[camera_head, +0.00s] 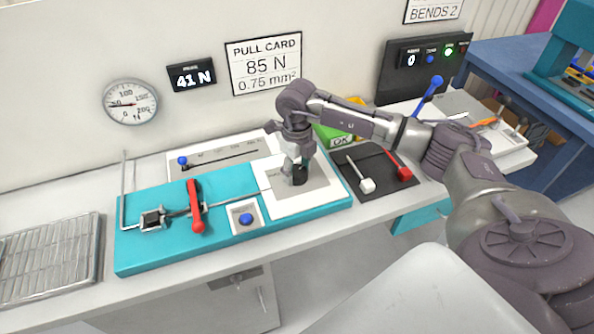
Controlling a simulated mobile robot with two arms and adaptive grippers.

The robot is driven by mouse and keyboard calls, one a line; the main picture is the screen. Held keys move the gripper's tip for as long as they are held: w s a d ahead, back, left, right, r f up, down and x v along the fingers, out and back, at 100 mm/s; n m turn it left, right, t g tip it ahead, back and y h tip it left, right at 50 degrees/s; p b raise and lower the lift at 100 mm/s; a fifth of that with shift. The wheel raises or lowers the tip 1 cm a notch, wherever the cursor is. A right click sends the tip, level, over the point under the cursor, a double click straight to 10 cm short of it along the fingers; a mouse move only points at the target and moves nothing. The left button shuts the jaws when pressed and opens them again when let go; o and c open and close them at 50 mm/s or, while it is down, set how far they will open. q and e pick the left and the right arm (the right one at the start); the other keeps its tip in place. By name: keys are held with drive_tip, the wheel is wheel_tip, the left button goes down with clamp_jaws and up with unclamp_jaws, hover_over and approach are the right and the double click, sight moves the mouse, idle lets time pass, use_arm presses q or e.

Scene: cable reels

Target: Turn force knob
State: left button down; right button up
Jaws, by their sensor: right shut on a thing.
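A dark knob (299,177) stands on the white plate (270,207) at the right end of the teal fixture (140,258). My right gripper (296,164) points down over the knob and is shut on it. The fingers partly hide the knob's top. A dark display (191,76) on the wall reads 41 N, and the pull card (264,64) beside it reads 85 N, 0.75 mm². A round dial gauge (130,102) hangs to their left. My left gripper is not in view.
The fixture carries a red-handled lever (195,215) and a blue button (246,219). A black mat (372,172) with white and red levers lies right of the knob, partly under my right arm. A wire rack (50,258) lies at the far left.

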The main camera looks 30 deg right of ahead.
sight(297, 170)
drive_tip(key=shift+r+m, duration=0.1)
drive_tip(key=shift+m, duration=0.5)
drive_tip(key=shift+w, duration=0.1)
drive_tip(key=o, duration=1.2)
drive_tip(key=shift+c, duration=0.2)
wheel_tip(297, 170, up, 12)
